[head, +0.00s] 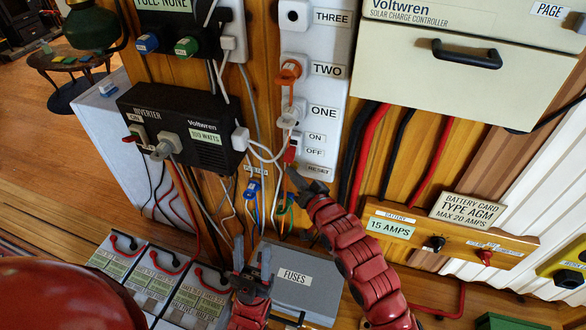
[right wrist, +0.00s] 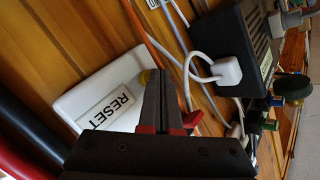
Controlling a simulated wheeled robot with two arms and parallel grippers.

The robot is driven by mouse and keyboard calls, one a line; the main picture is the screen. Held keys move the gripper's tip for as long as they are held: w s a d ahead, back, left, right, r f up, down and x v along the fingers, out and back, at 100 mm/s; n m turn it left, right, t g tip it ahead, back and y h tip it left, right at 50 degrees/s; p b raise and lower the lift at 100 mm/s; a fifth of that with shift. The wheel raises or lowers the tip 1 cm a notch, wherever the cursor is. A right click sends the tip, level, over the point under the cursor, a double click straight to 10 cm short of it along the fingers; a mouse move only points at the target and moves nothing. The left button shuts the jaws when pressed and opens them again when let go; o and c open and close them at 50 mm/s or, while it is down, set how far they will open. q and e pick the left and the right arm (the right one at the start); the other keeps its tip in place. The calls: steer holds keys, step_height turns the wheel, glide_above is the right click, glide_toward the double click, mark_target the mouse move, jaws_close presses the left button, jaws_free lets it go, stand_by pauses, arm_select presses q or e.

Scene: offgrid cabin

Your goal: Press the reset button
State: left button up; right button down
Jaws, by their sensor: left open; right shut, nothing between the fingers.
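The white power strip (head: 318,82) hangs on the wooden wall, with labels THREE, TWO, ONE, ON/OFF and RESET. The RESET label (head: 317,169) is near its lower end; it also shows in the right wrist view (right wrist: 106,108). A small yellowish round part (right wrist: 146,77), apparently the reset button, shows beside that label, partly hidden by my fingertips. My right gripper (head: 290,172) is shut and empty, its tips at the strip's lower end; it also shows in the right wrist view (right wrist: 168,98). Contact cannot be told. My left gripper (head: 252,262) is open and empty, low by the fuse box.
A black inverter (head: 185,125) with plugs and white cables is left of the strip. Thick red and black cables (head: 370,150) run to its right. Below are the grey fuse box (head: 293,280), batteries (head: 155,283) and a wooden battery panel (head: 450,240).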

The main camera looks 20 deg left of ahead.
steer(key=shift+w, duration=0.15)
stand_by(0.4)
steer(key=shift+s, duration=0.95)
steer(key=s, duration=0.5)
steer(key=shift+a+p, duration=0.1)
steer(key=shift+p, duration=0.3)
